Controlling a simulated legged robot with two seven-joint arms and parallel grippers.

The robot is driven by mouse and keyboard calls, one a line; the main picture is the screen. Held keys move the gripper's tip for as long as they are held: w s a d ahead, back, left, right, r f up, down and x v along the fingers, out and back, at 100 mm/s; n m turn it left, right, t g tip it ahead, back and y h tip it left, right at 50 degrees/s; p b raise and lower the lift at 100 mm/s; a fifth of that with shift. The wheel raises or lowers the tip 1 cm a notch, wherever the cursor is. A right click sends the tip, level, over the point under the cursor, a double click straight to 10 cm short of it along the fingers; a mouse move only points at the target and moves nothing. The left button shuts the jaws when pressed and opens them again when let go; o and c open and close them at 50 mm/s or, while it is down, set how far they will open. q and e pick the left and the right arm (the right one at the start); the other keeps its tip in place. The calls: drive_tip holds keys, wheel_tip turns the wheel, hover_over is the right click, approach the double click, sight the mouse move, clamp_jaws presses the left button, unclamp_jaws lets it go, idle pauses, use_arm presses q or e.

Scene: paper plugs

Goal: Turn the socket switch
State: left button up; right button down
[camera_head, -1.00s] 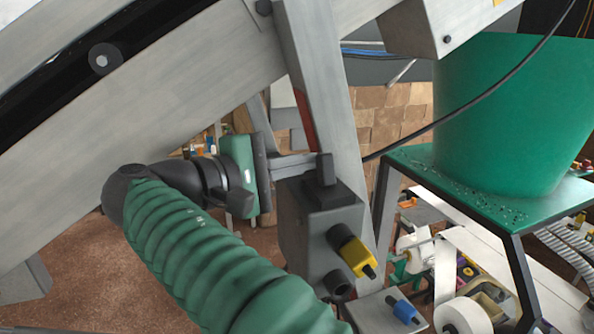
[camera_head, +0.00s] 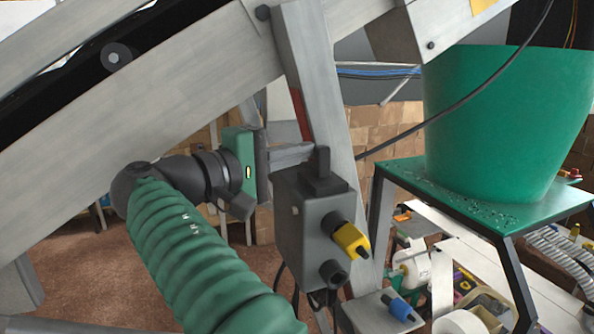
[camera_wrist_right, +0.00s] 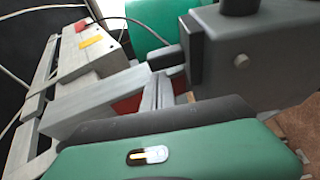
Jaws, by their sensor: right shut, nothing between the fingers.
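A grey socket box (camera_head: 303,228) is fixed to a metal post, with a black switch knob (camera_head: 322,163) upright on its top. A yellow plug (camera_head: 352,241) and a dark round socket (camera_head: 332,272) are on its right-hand face. My right gripper (camera_head: 307,151), with a green body, is shut and empty, its grey fingers level and reaching to the left side of the knob. Whether they touch it I cannot tell. In the right wrist view the knob (camera_wrist_right: 165,57) and box (camera_wrist_right: 250,45) lie just beyond the fingers (camera_wrist_right: 153,88). My left gripper is not in view.
A large sloping metal beam (camera_head: 180,105) runs behind my gripper. A green bucket (camera_head: 500,120) stands on a green-topped stand (camera_head: 450,192) at the right. A black cable (camera_head: 450,112) passes behind the post. A blue plug (camera_head: 399,308) sits at the lower box.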

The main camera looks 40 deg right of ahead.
drive_tip(key=m+b, duration=0.2)
drive_tip(key=b, duration=0.1)
drive_tip(key=s+m+h+b, duration=0.1)
drive_tip(key=m+b, duration=0.1)
drive_tip(key=b, duration=0.2)
drive_tip(key=shift+s+a+f, duration=0.15)
drive_tip(key=shift+s+f, duration=0.05)
drive_tip(key=shift+s+r+m, duration=0.1)
drive_tip(key=shift+m, duration=0.3)
drive_tip(key=shift+s+a+r+m+h+b, duration=0.1)
drive_tip(key=shift+s+r+m+h+b, duration=0.25)
drive_tip(key=shift+b, duration=0.3)
drive_tip(key=shift+w+f, duration=0.1)
